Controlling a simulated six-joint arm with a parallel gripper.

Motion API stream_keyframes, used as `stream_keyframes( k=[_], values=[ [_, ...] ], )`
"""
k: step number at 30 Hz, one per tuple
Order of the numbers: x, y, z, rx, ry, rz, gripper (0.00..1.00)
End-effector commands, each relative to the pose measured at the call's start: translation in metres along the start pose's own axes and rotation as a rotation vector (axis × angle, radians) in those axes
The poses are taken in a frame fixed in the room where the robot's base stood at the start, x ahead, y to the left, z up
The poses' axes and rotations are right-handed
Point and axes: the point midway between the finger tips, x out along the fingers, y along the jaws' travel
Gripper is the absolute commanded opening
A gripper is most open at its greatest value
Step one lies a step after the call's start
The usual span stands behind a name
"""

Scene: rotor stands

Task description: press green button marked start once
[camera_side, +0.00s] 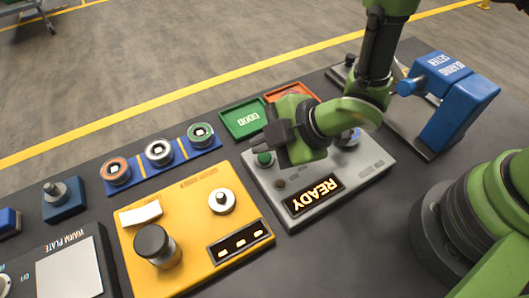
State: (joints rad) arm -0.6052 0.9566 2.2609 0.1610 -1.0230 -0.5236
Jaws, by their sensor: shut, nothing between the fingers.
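The green button (264,158) sits on the upper left of a grey panel (376,175) with a lit READY display (313,196). No start marking is legible on it at this size. My gripper (276,140) is shut and empty, pointing left above the panel's upper left part. Its tip is close to the green button and partly overlaps it in the picture. I cannot tell whether they touch. A small dark knob (280,184) is below the button. My gripper and wrist hide part of the panel.
A yellow box (184,212) with a black knob stands at left. A blue rack (164,166) holds three ring-shaped parts. A green tray (243,118) and an orange tray (290,92) lie behind the panel. A blue bearing setter (450,100) stands at right.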

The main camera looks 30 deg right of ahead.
Motion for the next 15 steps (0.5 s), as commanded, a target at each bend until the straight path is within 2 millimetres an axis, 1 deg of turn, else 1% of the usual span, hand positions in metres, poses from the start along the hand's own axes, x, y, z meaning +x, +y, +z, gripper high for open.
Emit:
stream_keyframes(
  k=[15],
  values=[
    [0.006,-0.0043,0.0044,0.0,0.0,0.0,0.0]
  ],
)
